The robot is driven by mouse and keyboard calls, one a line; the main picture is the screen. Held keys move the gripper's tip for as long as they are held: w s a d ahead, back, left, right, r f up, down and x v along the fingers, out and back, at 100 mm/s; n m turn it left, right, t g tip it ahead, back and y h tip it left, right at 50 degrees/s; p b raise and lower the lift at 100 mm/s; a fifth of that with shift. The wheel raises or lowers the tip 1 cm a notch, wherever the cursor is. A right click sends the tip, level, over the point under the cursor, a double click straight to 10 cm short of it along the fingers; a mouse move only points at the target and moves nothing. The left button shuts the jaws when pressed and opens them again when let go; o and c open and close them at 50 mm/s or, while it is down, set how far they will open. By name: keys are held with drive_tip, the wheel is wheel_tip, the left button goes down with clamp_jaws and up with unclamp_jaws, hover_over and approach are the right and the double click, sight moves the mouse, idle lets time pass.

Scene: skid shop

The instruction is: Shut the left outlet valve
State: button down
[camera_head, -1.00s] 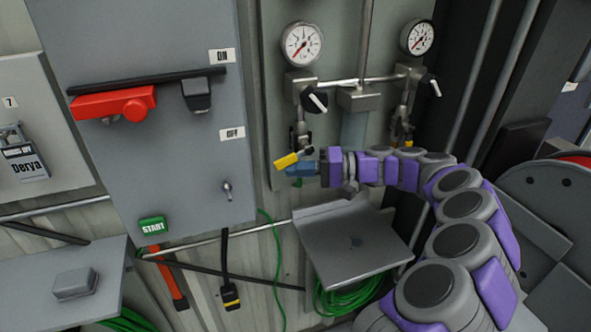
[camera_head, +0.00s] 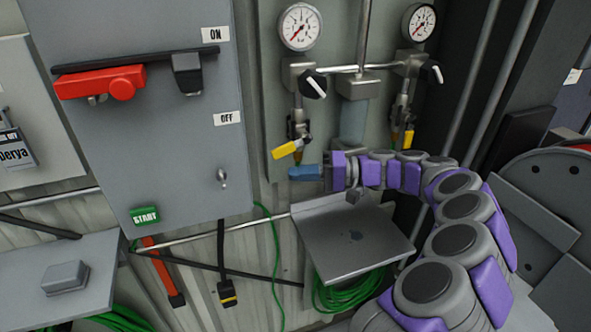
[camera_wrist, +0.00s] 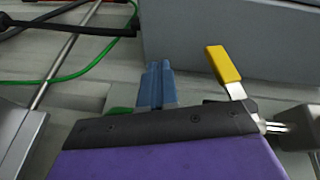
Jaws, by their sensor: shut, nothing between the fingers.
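The left outlet valve stands below the left gauge, and its yellow lever handle (camera_head: 287,149) points left and slightly down, out from the pipe. The handle also shows in the wrist view (camera_wrist: 223,64), right of my fingers. My gripper (camera_head: 305,172) has blue fingers, which show closed together in the wrist view (camera_wrist: 157,85). It is shut and empty, just below the yellow handle in the head view, with a gap between them. The right outlet valve's yellow handle (camera_head: 409,139) hangs nearly straight down. My arm reaches in from the lower right.
A grey cabinet (camera_head: 160,120) with a red switch handle (camera_head: 102,82) stands left of the valve. A grey shelf (camera_head: 350,240) lies below my gripper, with a green hose coil (camera_head: 345,293) under it. Left gauge (camera_head: 300,27) and black knob (camera_head: 314,85) are above.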

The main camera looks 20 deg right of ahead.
drive_tip(key=f+v, duration=0.2)
drive_tip(key=v, duration=0.7)
drive_tip(key=shift+s+p, duration=0.15)
drive_tip(key=shift+p, duration=0.2)
drive_tip(key=shift+d+f, duration=0.1)
drive_tip(key=shift+d, duration=0.1)
drive_tip(key=shift+a, duration=0.1)
